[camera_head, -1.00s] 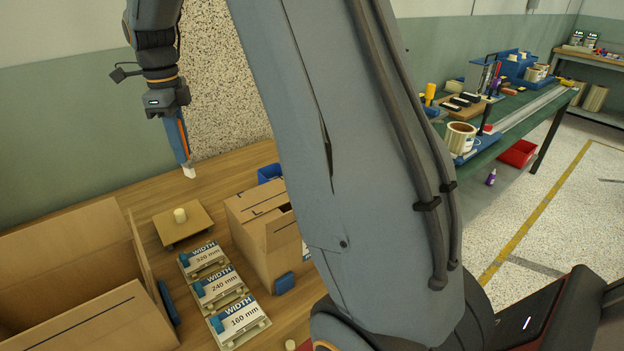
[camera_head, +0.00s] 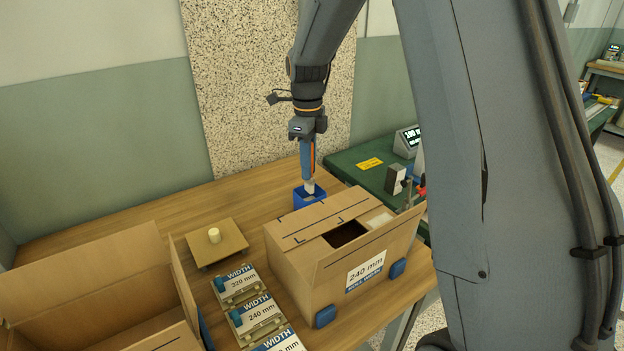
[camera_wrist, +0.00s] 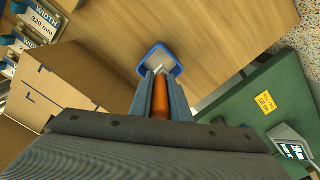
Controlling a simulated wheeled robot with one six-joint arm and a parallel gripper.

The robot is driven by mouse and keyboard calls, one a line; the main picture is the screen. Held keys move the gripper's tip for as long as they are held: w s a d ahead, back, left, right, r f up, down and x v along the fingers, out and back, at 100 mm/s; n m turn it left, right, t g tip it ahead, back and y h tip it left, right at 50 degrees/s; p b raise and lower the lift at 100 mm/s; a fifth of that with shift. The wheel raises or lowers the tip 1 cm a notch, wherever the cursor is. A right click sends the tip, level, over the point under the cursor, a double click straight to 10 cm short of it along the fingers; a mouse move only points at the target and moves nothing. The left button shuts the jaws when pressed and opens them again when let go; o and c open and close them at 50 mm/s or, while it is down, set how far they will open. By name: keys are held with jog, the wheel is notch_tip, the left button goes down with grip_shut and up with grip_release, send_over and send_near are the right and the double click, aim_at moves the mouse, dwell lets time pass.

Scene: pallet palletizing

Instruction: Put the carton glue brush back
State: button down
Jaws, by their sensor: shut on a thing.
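The glue brush has an orange handle (camera_wrist: 160,101) and a pale tip (camera_head: 309,187). My gripper (camera_head: 308,177) is shut on the handle, and the brush hangs roughly upright, tip down. The blue square holder (camera_head: 304,201) stands on the wooden table behind the carton. In the head view the tip overlaps the holder's mouth. In the wrist view the holder (camera_wrist: 147,53) lies just ahead of the fingertips and the tip shows against its opening. How deep the tip is cannot be told.
A carton (camera_head: 300,260) labelled 240 mm stands close in front of the holder. A larger open carton (camera_head: 100,285) is at the left. Width plates (camera_head: 258,318) and a small wooden stand (camera_head: 217,250) lie between. A green bench (camera_head: 350,158) adjoins at the right.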

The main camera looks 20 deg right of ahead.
jog(key=shift+f+p, duration=0.5)
jog(key=shift+f, duration=1.6)
jog(key=shift+f, duration=0.15)
jog(key=c, duration=1.7)
grip_release()
jog(key=shift+o, duration=0.2)
notch_tip(320, 180, up, 12)
jog(key=shift+r+b, duration=0.2)
jog(key=shift+b, duration=1)
